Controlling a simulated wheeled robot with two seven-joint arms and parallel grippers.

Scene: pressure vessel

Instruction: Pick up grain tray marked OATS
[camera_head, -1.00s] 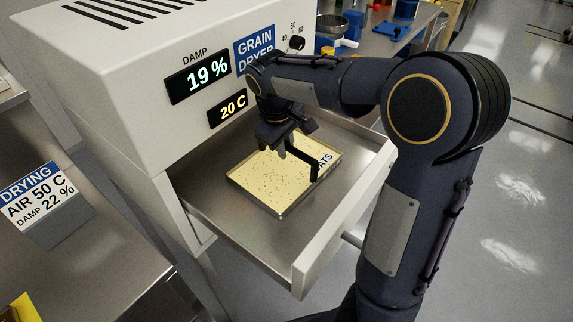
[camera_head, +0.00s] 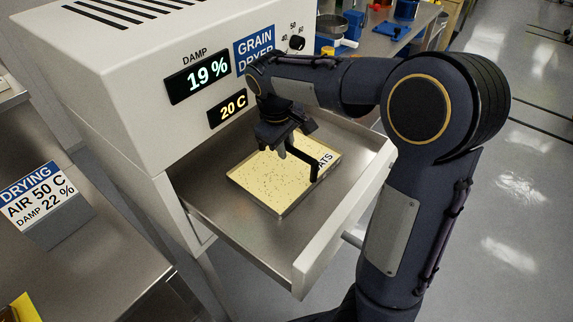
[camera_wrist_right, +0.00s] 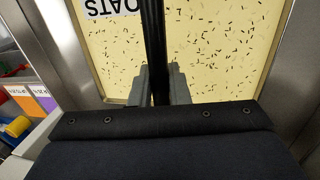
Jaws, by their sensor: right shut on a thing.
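The grain tray (camera_head: 265,185) is a shallow metal-rimmed tray of pale yellow grain with dark specks. It lies in the pulled-out drawer of the grain dryer. Its white label, partly hidden in the head view, reads OATS in the right wrist view (camera_wrist_right: 112,8). A black handle bar (camera_head: 312,168) spans above the grain. My right gripper (camera_head: 284,150) is over the tray, shut on this handle. In the right wrist view the handle (camera_wrist_right: 153,45) runs between its two grey fingers. The tray appears to rest on the drawer floor. My left gripper is not in view.
The drawer (camera_head: 235,215) has bare floor around the tray and raised side walls. The dryer body (camera_head: 120,75) stands close behind the gripper, its displays reading 19 % and 20 C. A metal bench (camera_head: 75,260) with a DRYING sign (camera_head: 40,200) is at left.

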